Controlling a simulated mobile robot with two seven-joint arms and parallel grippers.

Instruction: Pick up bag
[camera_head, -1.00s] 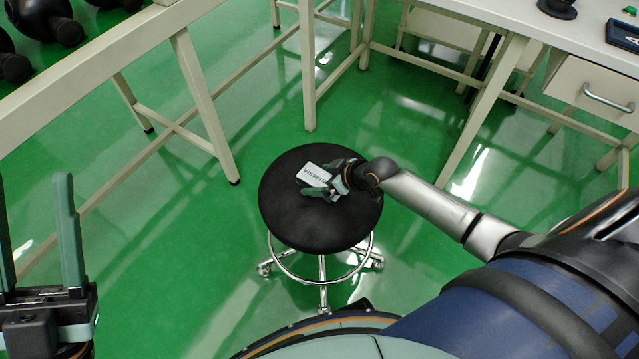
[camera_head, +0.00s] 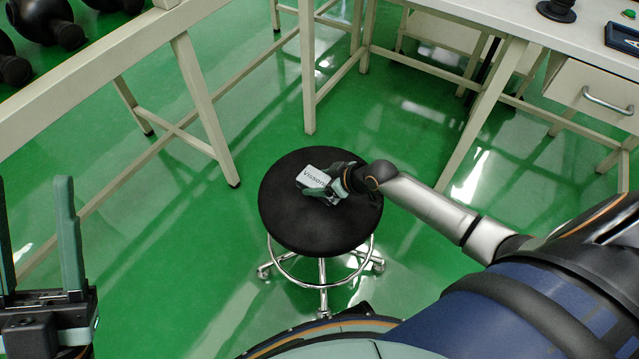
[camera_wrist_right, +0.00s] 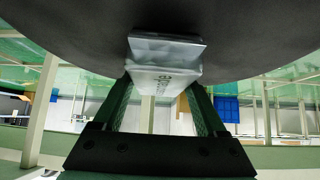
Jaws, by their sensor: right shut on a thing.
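The bag (camera_head: 312,178) is a small white-grey packet with dark lettering, over the middle of the round black stool seat (camera_head: 290,215). My right gripper (camera_head: 327,187) is shut on the bag, with one finger along each side of it. In the right wrist view the bag (camera_wrist_right: 165,62) sits between the fingertips of the right gripper (camera_wrist_right: 163,85), close to the dark seat. I cannot tell whether it still touches the seat. My left gripper (camera_head: 38,240) is open and empty at the left edge, its two fingers pointing up and well apart.
The stool has a chrome foot ring and casters on a green floor. A cream table frame (camera_head: 205,110) stands at the left. A white desk with a drawer (camera_head: 597,95) stands at the upper right. Open floor surrounds the stool.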

